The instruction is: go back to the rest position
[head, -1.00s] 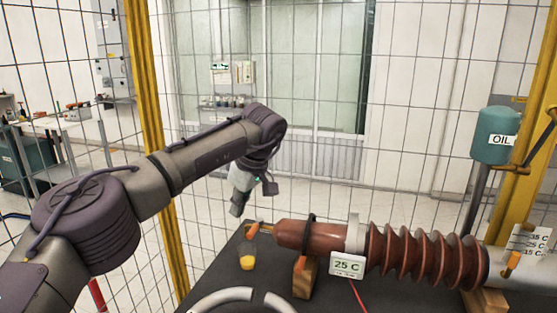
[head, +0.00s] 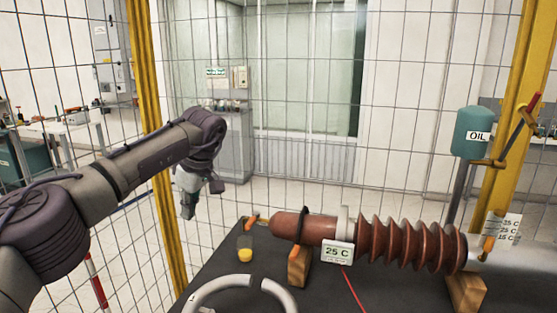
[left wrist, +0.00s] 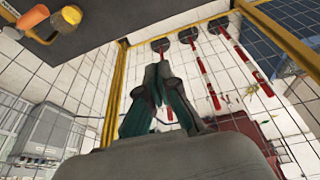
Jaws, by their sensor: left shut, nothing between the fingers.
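My left gripper (head: 188,204) hangs pointing down at the left of the dark table, apart from everything on it. In the left wrist view its fingers (left wrist: 160,68) are together and hold nothing. The brown ribbed bushing (head: 415,245) lies on wooden supports on the table. A small glass with yellow liquid (head: 245,252) stands by the bushing's left end. It also shows at the upper left of the left wrist view (left wrist: 27,27). My right gripper is in neither view.
A yellow-framed mesh fence (head: 150,110) stands behind and left of my left arm. A green oil tank (head: 472,132) stands at the right. Red-and-white poles (left wrist: 203,70) show beyond the mesh.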

